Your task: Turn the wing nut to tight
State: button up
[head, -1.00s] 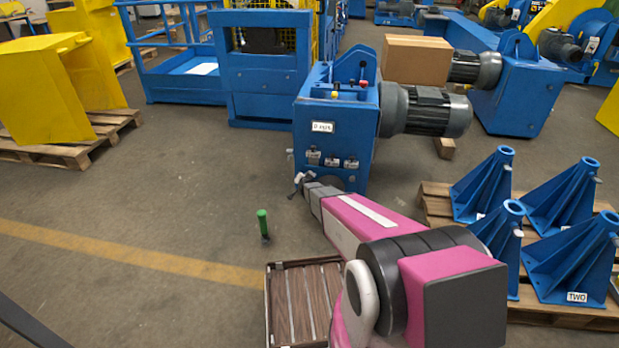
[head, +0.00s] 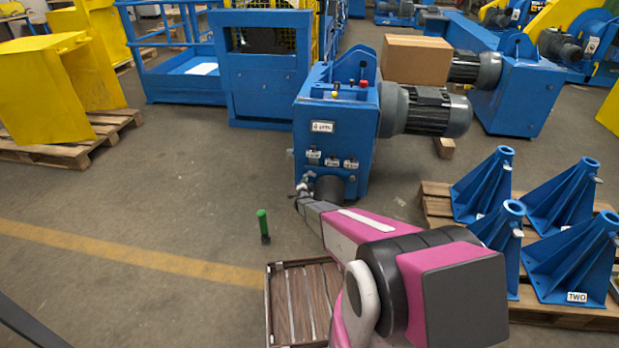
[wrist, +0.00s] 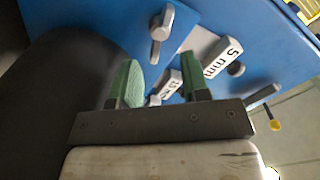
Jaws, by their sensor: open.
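The blue drive housing (head: 308,105) stands ahead in the head view, with a grey motor on its right. Small labelled fittings (head: 332,162) sit low on its front. In the wrist view the blue face (wrist: 110,22) carries a grey lever-like piece (wrist: 161,28), a "5 mm" tag (wrist: 222,60) and another tag (wrist: 170,86) partly between my fingers. I cannot tell for sure which piece is the wing nut. My gripper (wrist: 160,84) is open, its green fingertips apart and pointing at the face. It also shows small at the housing's lower left (head: 300,192). I see nothing held.
A dark round part (head: 328,188) is at the housing's base, close to my gripper. A green-handled post (head: 263,226) stands left of my arm. A slatted crate (head: 270,310) lies in front. Blue brackets (head: 484,186) stand on a pallet at right.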

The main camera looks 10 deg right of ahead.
aim_at(310, 175)
jog(key=x, duration=0.6)
jog(key=shift+w, duration=0.4)
